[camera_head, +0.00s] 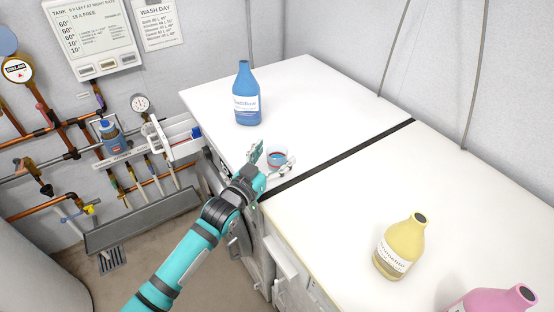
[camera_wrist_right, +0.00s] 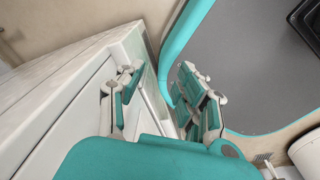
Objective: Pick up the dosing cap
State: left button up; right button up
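The dosing cap (camera_head: 278,155) is a small pale, cup-like piece with blue and red on it, standing on the white worktop (camera_head: 310,95) near its front edge. My left gripper (camera_head: 273,161) is open at the cap, with one finger on the cap's left and the other in front and to its right. The fingers partly hide the cap's lower part, and I cannot tell whether they touch it. In the right wrist view my right gripper (camera_wrist_right: 160,92) is open, with nothing between its fingers, beside a white cabinet front.
A blue bottle (camera_head: 246,95) stands behind the cap. A yellow bottle (camera_head: 399,248) and a pink bottle (camera_head: 495,300) stand at the right front. A dark strip (camera_head: 340,160) crosses the worktop. Pipes and a drawer-like white tray (camera_head: 180,135) are at the left.

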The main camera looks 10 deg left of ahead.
aim_at(272, 160)
pick_arm(q)
jog(key=c, duration=0.9)
jog(key=shift+c, duration=0.2)
jog(key=shift+r, duration=0.1)
jog(key=shift+r, duration=0.65)
jog(key=shift+s+a+r, duration=0.15)
jog(key=shift+a+r, duration=0.05)
jog(key=shift+r, duration=0.85)
jog(key=s+a+r+b, duration=0.1)
jog(key=s+a+b, duration=0.1)
jog(key=s+a, duration=0.6)
jog(key=d+v, duration=0.1)
jog(key=v, duration=0.3)
jog(key=shift+s+a+r, duration=0.15)
jog(key=shift+s+r, duration=0.05)
jog(key=shift+s, duration=0.35)
